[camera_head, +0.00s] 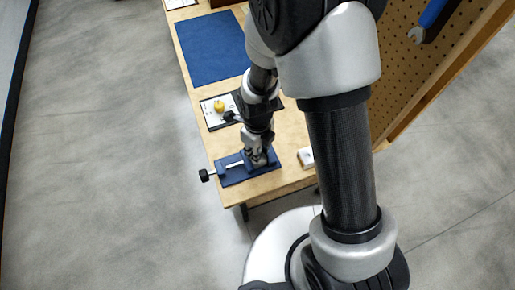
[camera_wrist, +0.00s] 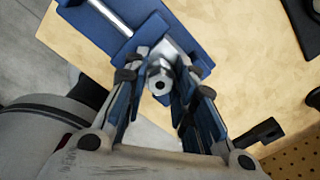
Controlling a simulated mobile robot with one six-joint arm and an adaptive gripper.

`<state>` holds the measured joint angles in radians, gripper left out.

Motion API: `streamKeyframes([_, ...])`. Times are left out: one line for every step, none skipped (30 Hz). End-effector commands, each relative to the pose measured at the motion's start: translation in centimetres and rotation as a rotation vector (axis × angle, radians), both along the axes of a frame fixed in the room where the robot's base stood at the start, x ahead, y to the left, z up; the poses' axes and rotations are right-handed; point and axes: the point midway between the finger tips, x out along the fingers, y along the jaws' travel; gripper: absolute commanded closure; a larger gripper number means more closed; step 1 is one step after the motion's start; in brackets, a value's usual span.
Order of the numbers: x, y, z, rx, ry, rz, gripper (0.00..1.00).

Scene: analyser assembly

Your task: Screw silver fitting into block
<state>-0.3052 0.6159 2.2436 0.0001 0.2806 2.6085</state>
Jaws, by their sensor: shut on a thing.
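The silver fitting (camera_wrist: 160,82), with a dark round hole in its end, stands between the fingers of my gripper (camera_wrist: 162,92) in the wrist view. My gripper is shut on it. A silver-grey block (camera_wrist: 181,53) shows just behind the fitting, in a blue vise (camera_wrist: 197,42). The fitting appears seated at the block, but how deep the thread sits is hidden. In the head view my gripper (camera_head: 257,158) points down over the blue vise (camera_head: 232,179) at the bench's near end; my gripper covers the fitting and block there.
The wooden bench (camera_head: 283,182) also bears a small white object (camera_head: 306,157), a white-and-black tray with a yellow piece (camera_head: 219,106), and a blue mat (camera_head: 210,47). A pegboard (camera_head: 420,75) with a blue-handled wrench (camera_head: 432,18) stands along the right. The vise handle (camera_head: 204,175) sticks out left.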

Motion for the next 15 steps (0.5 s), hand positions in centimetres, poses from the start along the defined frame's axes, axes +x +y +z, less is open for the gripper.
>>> streamKeyframes([-0.40, -0.11, -0.30, -0.003, 0.011, -0.031, 0.99])
streamKeyframes([-0.40, -0.11, -0.30, -0.003, 0.011, -0.043, 0.99])
streamKeyframes([-0.41, -0.11, -0.31, -0.003, 0.011, -0.050, 0.99])
streamKeyframes([-0.42, -0.11, -0.31, -0.003, 0.011, -0.052, 0.99])
streamKeyframes([-0.42, -0.11, -0.31, -0.003, 0.011, -0.052, 0.99])
streamKeyframes([-0.42, -0.11, -0.31, -0.003, 0.011, -0.051, 0.99])
streamKeyframes([-0.43, -0.11, -0.32, -0.003, 0.011, -0.051, 0.99])
streamKeyframes([-0.43, -0.11, -0.32, -0.003, 0.011, -0.050, 0.99])
streamKeyframes([-0.43, -0.11, -0.32, -0.003, 0.011, -0.050, 0.74])
streamKeyframes([-0.43, -0.11, -0.32, -0.003, 0.011, -0.050, 0.72])
streamKeyframes([-0.43, -0.11, -0.32, -0.003, 0.011, -0.049, 0.70])
streamKeyframes([-0.44, -0.11, -0.32, -0.003, 0.011, -0.049, 0.67])
streamKeyframes([-0.44, -0.11, -0.32, -0.003, 0.011, -0.048, 0.65])
streamKeyframes([-0.44, -0.11, -0.32, -0.003, 0.011, -0.048, 0.63])
streamKeyframes([-0.43, -0.12, -0.32, -0.003, 0.011, -0.048, 0.61])
